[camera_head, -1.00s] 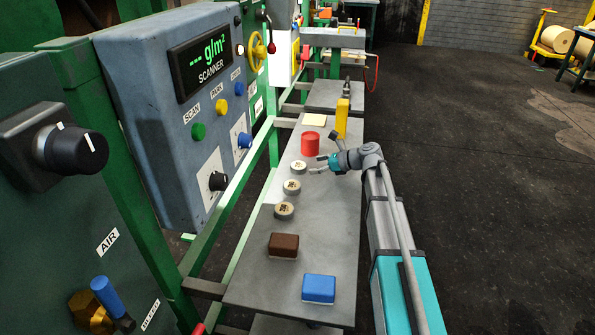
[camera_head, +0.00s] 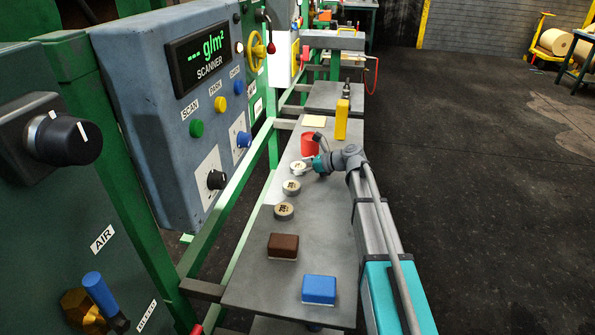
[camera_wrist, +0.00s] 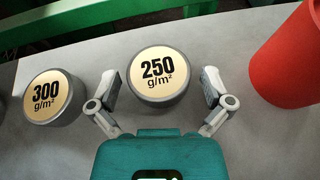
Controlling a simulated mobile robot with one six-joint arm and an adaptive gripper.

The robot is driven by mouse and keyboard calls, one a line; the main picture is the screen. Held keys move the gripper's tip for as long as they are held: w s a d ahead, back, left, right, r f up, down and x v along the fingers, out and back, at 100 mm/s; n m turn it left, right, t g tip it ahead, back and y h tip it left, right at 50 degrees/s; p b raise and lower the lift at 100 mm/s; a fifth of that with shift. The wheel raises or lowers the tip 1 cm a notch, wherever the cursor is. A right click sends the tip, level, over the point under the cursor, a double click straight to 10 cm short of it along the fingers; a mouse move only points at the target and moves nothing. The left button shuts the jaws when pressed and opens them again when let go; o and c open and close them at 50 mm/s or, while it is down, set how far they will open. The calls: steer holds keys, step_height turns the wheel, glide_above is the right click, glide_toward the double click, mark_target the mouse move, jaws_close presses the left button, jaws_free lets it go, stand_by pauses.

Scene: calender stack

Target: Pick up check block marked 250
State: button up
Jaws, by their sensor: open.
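The check block marked 250 (camera_wrist: 158,73) is a round grey puck with a cream top, lying on the grey bench. In the wrist view it sits between the two fingers of my open gripper (camera_wrist: 163,90), with a small gap showing on each side. In the head view the 250 block (camera_head: 298,167) is the farthest of the three pucks, and my gripper (camera_head: 308,166) is right beside it, partly over its right side. I cannot tell the exact height of the fingers over the bench.
The 300 block (camera_wrist: 53,96) lies just left of my gripper. A red cylinder (camera_wrist: 293,62) stands close on the right. Another puck (camera_head: 284,211), a brown block (camera_head: 283,246) and a blue block (camera_head: 319,289) lie nearer. A yellow block (camera_head: 342,119) stands behind. A green rail (camera_wrist: 100,25) runs along the far edge.

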stand_by(0.5)
steer(key=c, duration=1)
steer(key=shift+c, duration=0.2)
steer(key=shift+r, duration=0.1)
steer(key=shift+r+p, duration=0.9)
steer(key=shift+p, duration=0.1)
steer(key=s+d+r+p, duration=0.6)
steer(key=s+r+p, duration=0.5)
steer(key=s, duration=0.1)
steer(key=shift+s+d, duration=0.15)
steer(key=shift+d, duration=0.15)
